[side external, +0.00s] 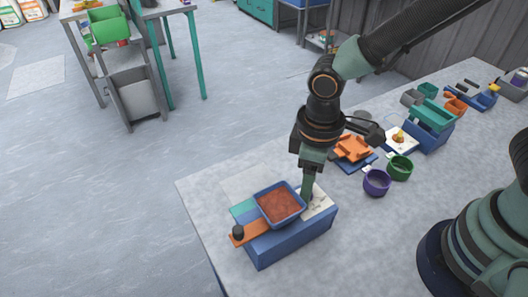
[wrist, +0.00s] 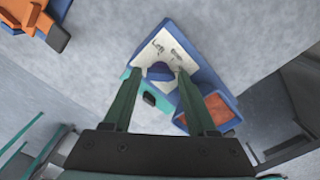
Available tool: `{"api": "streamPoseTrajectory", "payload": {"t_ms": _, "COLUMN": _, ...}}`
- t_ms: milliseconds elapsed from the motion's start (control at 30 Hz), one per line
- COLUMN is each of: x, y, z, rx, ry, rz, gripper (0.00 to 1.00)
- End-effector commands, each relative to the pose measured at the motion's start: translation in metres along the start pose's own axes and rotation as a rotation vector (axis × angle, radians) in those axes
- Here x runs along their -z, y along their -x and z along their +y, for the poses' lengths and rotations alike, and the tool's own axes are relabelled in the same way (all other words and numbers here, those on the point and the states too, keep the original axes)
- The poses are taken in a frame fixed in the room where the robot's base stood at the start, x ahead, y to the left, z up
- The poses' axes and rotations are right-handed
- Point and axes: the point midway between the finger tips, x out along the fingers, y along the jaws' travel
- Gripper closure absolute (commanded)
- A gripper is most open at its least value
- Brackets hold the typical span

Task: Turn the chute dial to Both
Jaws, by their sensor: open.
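The blue chute box (side external: 290,243) stands on the near part of the table, with a square hopper of red-brown powder (side external: 279,205) on top. Its white label panel (side external: 322,203) is at the right end; the panel (wrist: 172,47) also shows in the wrist view, with small lettering that looks like "Left" and "Both". The blue dial (wrist: 158,71) sits on this panel, between my fingers in the picture; its pointing direction is unclear. My gripper (wrist: 157,74) is open, pointing down over the panel. In the side view my gripper (side external: 307,190) hides the dial; contact cannot be told.
An orange lever (side external: 255,230) with a black knob sticks out at the box's left. A teal slide (wrist: 150,108) is beside the panel. The front-left table is clear.

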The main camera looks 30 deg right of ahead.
Motion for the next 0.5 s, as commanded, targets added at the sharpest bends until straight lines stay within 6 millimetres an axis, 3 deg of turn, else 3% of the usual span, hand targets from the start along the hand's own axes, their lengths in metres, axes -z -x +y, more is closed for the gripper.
{"api": "streamPoseTrajectory", "payload": {"t_ms": 267, "x": -0.0001, "y": -0.0024, "z": 0.0000, "rx": 0.000, "ry": 0.000, "rz": 0.000, "gripper": 0.43}}
{"api": "streamPoseTrajectory", "payload": {"t_ms": 300, "x": -0.0001, "y": -0.0024, "z": 0.0000, "rx": 0.000, "ry": 0.000, "rz": 0.000, "gripper": 0.46}}
{"api": "streamPoseTrajectory", "payload": {"t_ms": 433, "x": -0.0001, "y": -0.0022, "z": 0.0000, "rx": 0.000, "ry": 0.000, "rz": 0.000, "gripper": 0.96}}
{"api": "streamPoseTrajectory", "payload": {"t_ms": 500, "x": -0.0001, "y": -0.0022, "z": 0.0000, "rx": 0.000, "ry": 0.000, "rz": 0.000, "gripper": 1.00}}
